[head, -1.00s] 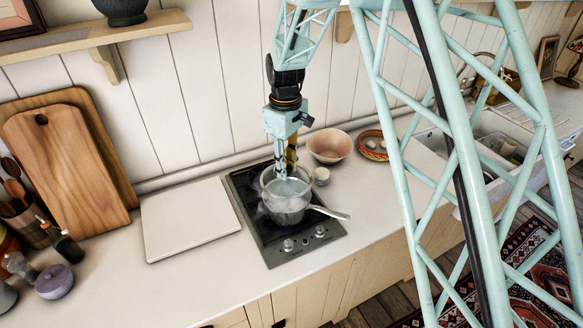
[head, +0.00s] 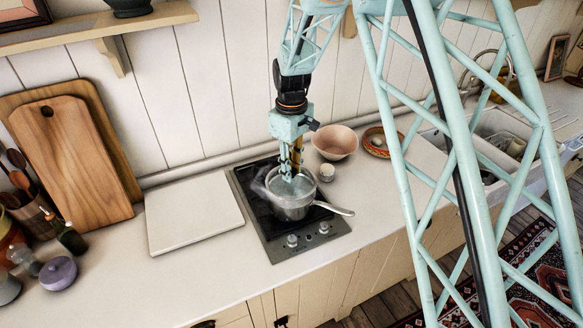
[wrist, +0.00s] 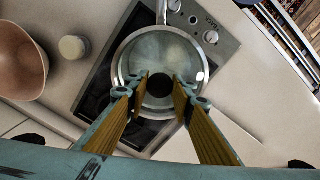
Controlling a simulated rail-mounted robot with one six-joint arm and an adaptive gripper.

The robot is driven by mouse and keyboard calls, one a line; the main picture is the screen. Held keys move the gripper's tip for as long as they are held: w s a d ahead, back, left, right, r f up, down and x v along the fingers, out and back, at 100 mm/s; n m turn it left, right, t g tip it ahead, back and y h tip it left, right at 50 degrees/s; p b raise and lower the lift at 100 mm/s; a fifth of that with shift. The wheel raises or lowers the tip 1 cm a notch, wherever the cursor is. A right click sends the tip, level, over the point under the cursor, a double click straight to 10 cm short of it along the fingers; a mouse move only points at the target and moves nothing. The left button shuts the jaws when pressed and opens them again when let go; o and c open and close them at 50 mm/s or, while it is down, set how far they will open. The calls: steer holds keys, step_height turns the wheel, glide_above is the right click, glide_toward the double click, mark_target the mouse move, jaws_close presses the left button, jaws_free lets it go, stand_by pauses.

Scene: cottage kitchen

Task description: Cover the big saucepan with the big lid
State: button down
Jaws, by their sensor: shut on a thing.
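The big saucepan (head: 291,212) stands on the dark hob, its long handle pointing right. In the wrist view the saucepan (wrist: 117,62) shows as a round metal rim. The big lid (wrist: 160,58) is clear glass with a dark knob (wrist: 158,88). My gripper (wrist: 161,80) is shut on this knob, one finger on each side. In the head view my gripper (head: 291,178) points straight down over the saucepan. The lid lies over the saucepan's mouth, roughly centred in the wrist view. I cannot tell whether its rim touches the saucepan all round.
The hob (head: 304,245) has knobs at its front. A small pale jar (head: 327,172) and a pink bowl (head: 334,142) stand close behind right, with a patterned bowl (head: 378,143) beyond. A pale flat board (head: 193,215) lies left of the hob. The front counter is clear.

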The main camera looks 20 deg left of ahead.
steer(key=shift+f+b, duration=0.3)
steer(key=shift+f, duration=0.95)
steer(key=shift+f+b, duration=0.5)
steer(key=shift+b, duration=0.15)
stand_by(1.8)
steer(key=c, duration=2.5)
jaws_free()
steer(key=shift+c, duration=0.2)
steer(key=shift+r, duration=0.1)
steer(key=shift+r+p, duration=2.05)
steer(key=shift+r, duration=3.4)
